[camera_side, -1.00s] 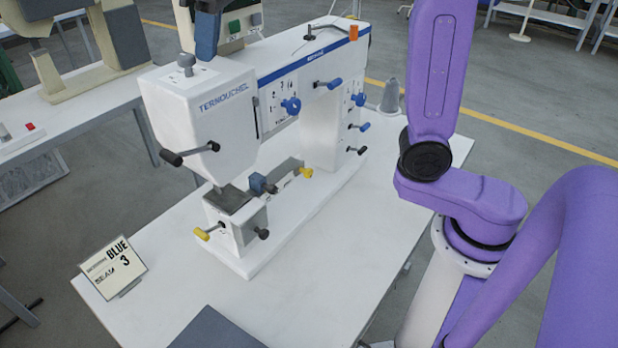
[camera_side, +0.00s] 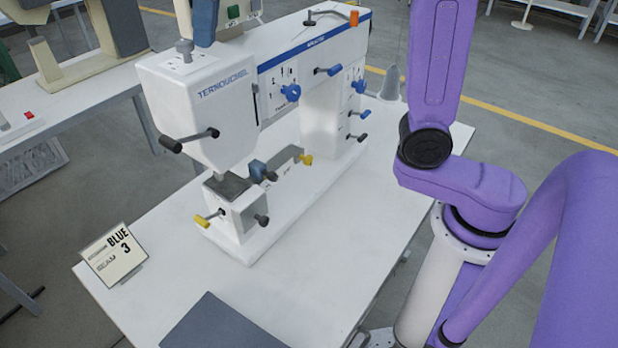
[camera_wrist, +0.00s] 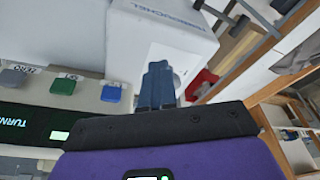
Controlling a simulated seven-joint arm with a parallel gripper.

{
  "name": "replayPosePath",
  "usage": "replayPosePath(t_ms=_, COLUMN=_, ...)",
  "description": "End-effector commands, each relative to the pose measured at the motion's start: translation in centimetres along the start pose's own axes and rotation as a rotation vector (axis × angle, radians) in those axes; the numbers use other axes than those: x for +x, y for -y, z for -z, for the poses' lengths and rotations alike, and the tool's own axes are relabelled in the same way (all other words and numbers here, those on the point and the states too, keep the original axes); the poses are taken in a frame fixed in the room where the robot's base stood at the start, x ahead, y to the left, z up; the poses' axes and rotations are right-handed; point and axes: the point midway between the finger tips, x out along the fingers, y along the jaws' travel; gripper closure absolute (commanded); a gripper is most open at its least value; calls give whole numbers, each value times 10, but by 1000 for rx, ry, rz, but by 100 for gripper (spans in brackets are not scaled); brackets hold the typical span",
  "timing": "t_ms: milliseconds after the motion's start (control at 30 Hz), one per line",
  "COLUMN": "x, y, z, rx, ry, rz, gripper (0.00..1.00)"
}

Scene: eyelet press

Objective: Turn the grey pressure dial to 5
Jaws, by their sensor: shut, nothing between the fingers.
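A white eyelet press marked TERNOUCHEL (camera_side: 222,84) stands on the table. A grey knob (camera_side: 184,51) sits upright on top of its head, at the left end; it looks like the pressure dial. Its setting cannot be read. My gripper (camera_side: 203,44) shows at the top edge of the side view, its dark blue fingers pointing down, just right of the knob in the picture. I cannot tell whether they touch it. In the wrist view my gripper (camera_wrist: 157,65) is shut and empty over the white press top (camera_wrist: 165,25). The knob is not clear there.
Blue knobs and levers (camera_side: 291,92) line the press front. A black-handled lever (camera_side: 190,140) juts from the head. A card reading BLUE 3 (camera_side: 113,255) and a dark grey mat (camera_side: 222,325) occupy the table front. The table's front middle is clear.

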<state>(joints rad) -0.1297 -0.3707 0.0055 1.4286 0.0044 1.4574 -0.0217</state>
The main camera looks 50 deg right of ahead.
Motion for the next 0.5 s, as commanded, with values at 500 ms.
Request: replayPosePath(t_ms=500, x=0, y=15, z=0, rx=-3, ry=-1, rz=3, gripper=100)
